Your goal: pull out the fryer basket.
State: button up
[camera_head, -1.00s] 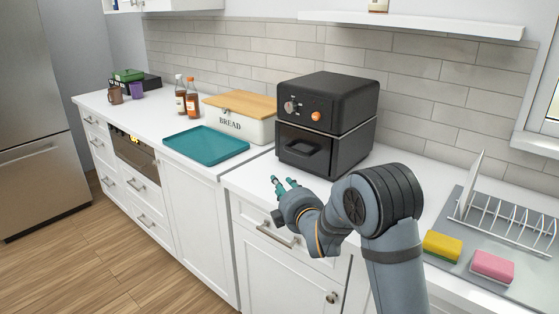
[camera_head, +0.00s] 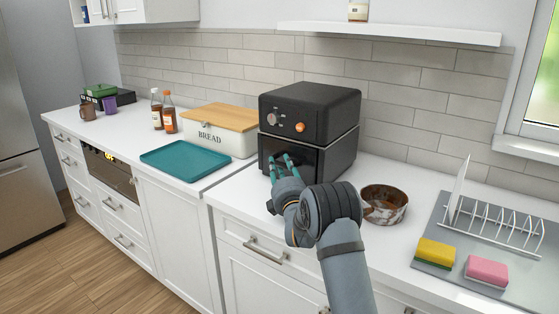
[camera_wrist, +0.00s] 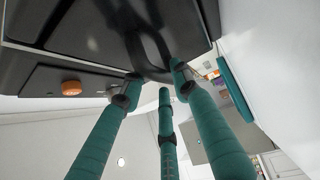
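The black air fryer (camera_head: 335,112) stands on the counter with a dial and an orange knob above its basket front (camera_head: 305,158). The basket sits closed in the fryer. My gripper (camera_head: 281,158) is at the basket front, its teal fingers pointing at it and covering most of the handle in the head view. In the wrist view the dark looped handle (camera_wrist: 151,48) is at the spread fingertips of my gripper (camera_wrist: 155,70). The fingers look open around or beside the handle; contact is not clear. The orange knob (camera_wrist: 71,88) shows at left there.
A teal tray (camera_head: 185,160) and a bread box (camera_head: 218,140) stand left of the fryer. Further right are a yellow sponge (camera_head: 436,250), a pink sponge (camera_head: 487,270) and a dish rack (camera_head: 500,228).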

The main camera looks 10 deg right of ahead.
jog(key=shift+w, duration=0.7)
jog(key=shift+c, duration=1.4)
jog(key=c, duration=0.4)
grip_shut()
